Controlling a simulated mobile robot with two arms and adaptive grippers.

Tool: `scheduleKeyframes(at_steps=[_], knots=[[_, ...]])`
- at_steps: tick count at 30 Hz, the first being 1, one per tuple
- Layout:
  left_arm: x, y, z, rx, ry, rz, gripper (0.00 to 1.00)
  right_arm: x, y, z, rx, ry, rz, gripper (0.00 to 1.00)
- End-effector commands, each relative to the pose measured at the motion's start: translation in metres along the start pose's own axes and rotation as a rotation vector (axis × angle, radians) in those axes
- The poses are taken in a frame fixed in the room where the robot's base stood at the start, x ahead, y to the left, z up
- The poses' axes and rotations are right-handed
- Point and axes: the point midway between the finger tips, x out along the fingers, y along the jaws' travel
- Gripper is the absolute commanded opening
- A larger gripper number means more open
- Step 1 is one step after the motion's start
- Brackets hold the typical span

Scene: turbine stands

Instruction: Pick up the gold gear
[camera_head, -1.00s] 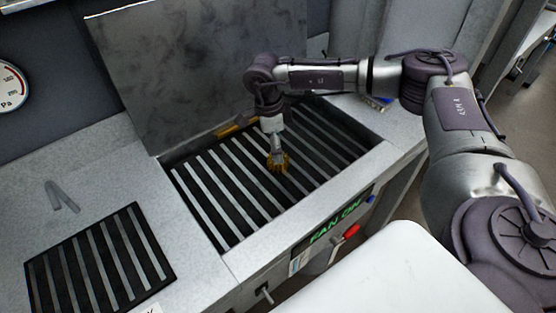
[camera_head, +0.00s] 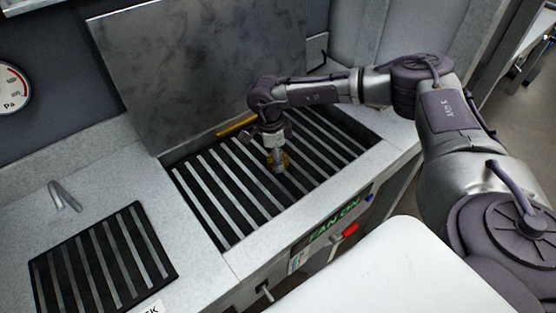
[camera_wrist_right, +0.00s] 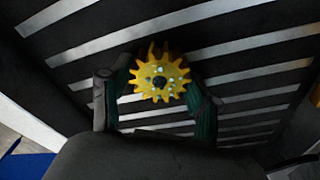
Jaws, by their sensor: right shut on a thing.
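The gold gear (camera_head: 285,159) is a small yellow toothed disc with a dark centre and pale specks on its face. In the right wrist view the gear (camera_wrist_right: 160,74) sits between the two fingers of my right gripper (camera_wrist_right: 160,90), which is shut on it. In the head view my right gripper (camera_head: 277,160) points down over the slatted grate (camera_head: 225,183). The gripper partly hides the gear there. I cannot tell whether the gear touches the slats. My left gripper does not show.
A grey panel (camera_head: 200,70) stands upright behind the grate. A second slatted grate (camera_head: 100,260) lies to the left, with a bent metal handle (camera_head: 64,196) behind it. A red knob (camera_head: 350,229) is on the front face beside a lit green sign (camera_head: 333,222).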

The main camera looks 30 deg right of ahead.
Motion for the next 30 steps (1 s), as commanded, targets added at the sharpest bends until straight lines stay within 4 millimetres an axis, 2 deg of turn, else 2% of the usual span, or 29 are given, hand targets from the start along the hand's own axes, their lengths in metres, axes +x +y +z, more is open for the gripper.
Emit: scheduleKeyframes(at_steps=[1, 5, 6, 17, 20, 25, 30], knots=[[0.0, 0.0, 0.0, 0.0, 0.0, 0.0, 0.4, 0.0, 0.0, 0.0, 0.0, 0.0, 0.0, 0.24], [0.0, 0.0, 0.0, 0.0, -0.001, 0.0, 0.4, 0.0, 0.0, 0.0, 0.0, 0.0, 0.0, 0.02], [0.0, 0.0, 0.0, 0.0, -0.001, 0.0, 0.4, -0.001, -0.001, 0.0, 0.001, -0.001, -0.002, 0.0], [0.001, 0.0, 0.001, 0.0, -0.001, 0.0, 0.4, -0.007, -0.001, -0.001, 0.001, -0.002, -0.002, 0.0], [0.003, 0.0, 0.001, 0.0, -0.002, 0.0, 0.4, -0.016, -0.001, -0.001, 0.001, -0.003, -0.003, 0.0], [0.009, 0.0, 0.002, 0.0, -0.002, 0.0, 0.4, -0.042, -0.001, -0.004, 0.0, -0.004, -0.005, 0.0], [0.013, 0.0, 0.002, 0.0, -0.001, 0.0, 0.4, -0.058, 0.013, -0.044, 0.005, -0.003, -0.003, 0.0]])
